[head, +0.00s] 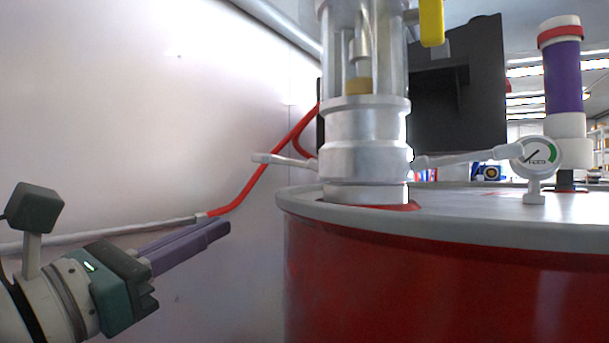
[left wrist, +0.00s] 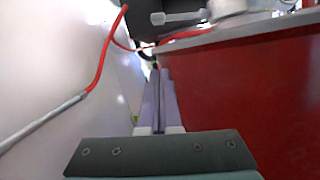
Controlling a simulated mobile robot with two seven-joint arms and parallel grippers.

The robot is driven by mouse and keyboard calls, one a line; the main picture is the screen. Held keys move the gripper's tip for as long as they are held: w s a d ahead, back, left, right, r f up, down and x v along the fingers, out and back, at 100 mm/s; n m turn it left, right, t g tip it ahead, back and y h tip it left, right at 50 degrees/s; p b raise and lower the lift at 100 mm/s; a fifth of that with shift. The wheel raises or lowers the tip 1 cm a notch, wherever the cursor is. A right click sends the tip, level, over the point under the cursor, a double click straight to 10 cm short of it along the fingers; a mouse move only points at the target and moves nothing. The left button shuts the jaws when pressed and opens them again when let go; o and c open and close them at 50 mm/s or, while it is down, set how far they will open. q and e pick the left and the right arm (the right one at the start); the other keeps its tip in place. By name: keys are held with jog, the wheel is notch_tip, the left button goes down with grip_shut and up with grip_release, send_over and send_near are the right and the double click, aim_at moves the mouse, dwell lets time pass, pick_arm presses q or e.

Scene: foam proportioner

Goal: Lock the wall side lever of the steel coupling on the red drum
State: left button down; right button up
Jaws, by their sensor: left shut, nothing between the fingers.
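The steel coupling (head: 366,150) stands on top of the red drum (head: 400,285). Its wall side lever (head: 284,160) sticks out nearly level to the left, toward the wall. The other lever (head: 455,158) sticks out to the right. In the left wrist view the wall side lever (left wrist: 178,17) and part of the coupling (left wrist: 228,8) show at the top edge. My left gripper (head: 224,229) is shut and empty, left of the drum, below the lever and apart from it. Its fingers also show in the left wrist view (left wrist: 160,75). My right gripper is not in view.
A white wall (head: 140,110) runs close on the left. A red hose (head: 255,185) with a grey pipe end (head: 110,233) passes behind my left gripper. A gauge (head: 537,155) and a purple-banded tube (head: 562,80) stand on the right of the lid. The gap between wall and drum is narrow.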

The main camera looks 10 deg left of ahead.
aim_at(289, 162)
pick_arm(q)
jog(key=w+d+r+p, duration=0.3)
jog(key=w+r, duration=0.2)
jog(key=shift+w+r, duration=0.3)
jog(key=shift+w, duration=0.1)
jog(key=shift+r+m+p, duration=0.25)
jog(key=shift+m+p, duration=0.05)
jog(key=shift+m, duration=0.2)
